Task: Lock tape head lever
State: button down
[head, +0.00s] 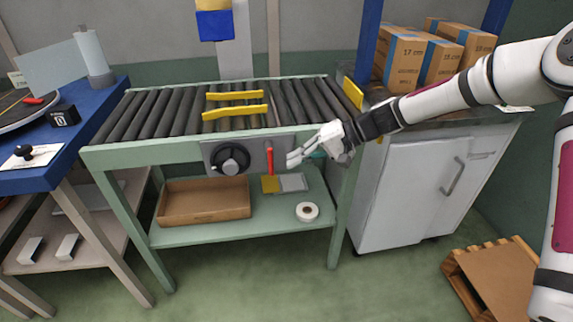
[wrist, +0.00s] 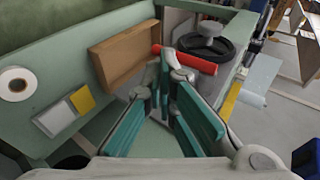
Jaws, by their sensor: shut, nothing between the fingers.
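The red lever (head: 270,161) hangs near vertical on the grey panel (head: 250,147) at the front of the roller conveyor. In the wrist view, the red lever (wrist: 187,60) lies across the picture just beyond my fingertips. My gripper (head: 291,159) is just right of the lever in the head view, shut and empty. Its teal-padded fingers (wrist: 168,80) also show in the wrist view. I cannot tell whether a fingertip touches the lever. The lever's upper end shows near the panel; its pivot detail is too small to make out.
A black round knob (head: 230,158) sits left of the lever on the panel. The lower shelf (head: 240,231) holds an open cardboard box (head: 205,212), a yellow-and-grey piece (head: 284,183) and a tape roll (head: 307,212). A white cabinet (head: 405,195) stands right. Yellow bars (head: 236,112) cross the rollers.

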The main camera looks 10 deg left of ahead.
jog(key=v, duration=0.8)
jog(key=shift+r, duration=0.1)
jog(key=shift+s, duration=0.1)
jog(key=s+d+r+m+h, duration=0.1)
jog(key=s+d+r+h, duration=0.3)
jog(key=s, duration=1)
jog(key=s+d+r+h, duration=0.2)
jog(key=s+d+h, duration=0.35)
jog(key=s, duration=0.95)
jog(key=s+d+r+m+h, duration=0.1)
jog(key=s+d+r+h, duration=0.15)
jog(key=s+d, duration=0.8)
jog(key=s+a+r+t+p, duration=0.1)
jog(key=r+t+p, duration=0.1)
jog(key=r+p, duration=1.2)
jog(key=s+a+r+t+p, duration=0.2)
jog(key=r+p, duration=1.3)
jog(key=r, duration=0.2)
jog(key=shift+s+a+r+t+y, duration=0.2)
jog(key=shift+s+t+y, duration=0.1)
jog(key=shift+t, duration=0.1)
